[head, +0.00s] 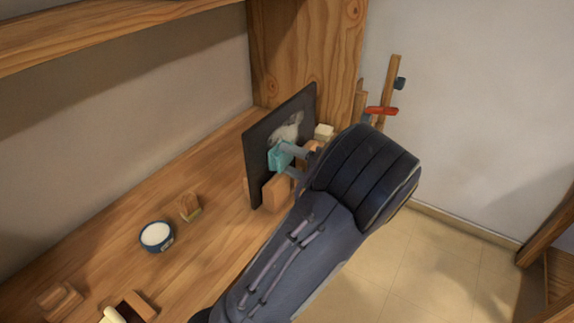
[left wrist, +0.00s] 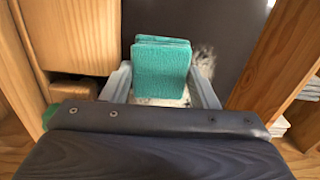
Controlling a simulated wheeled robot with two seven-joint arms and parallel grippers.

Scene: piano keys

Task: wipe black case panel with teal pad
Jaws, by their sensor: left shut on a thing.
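The black case panel (head: 262,150) stands upright on the wooden bench, with a pale whitish smudge (head: 290,128) on its face. My left gripper (head: 287,158) is shut on the teal pad (head: 277,159) and holds it at the panel's face, just below the smudge. In the left wrist view the teal pad (left wrist: 161,68) sits between the two fingers, in front of the dark panel (left wrist: 225,30). Pale patches show beside and below the pad there. Whether the pad touches the panel is hard to tell. My right gripper is out of view.
A wooden block (head: 277,192) stands close in front of the panel's lower edge. A blue bowl with white contents (head: 156,236), a brush (head: 189,207) and small wooden pieces (head: 60,299) lie on the bench (head: 190,170). A red-handled clamp (head: 382,110) is behind. The bench's middle is mostly clear.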

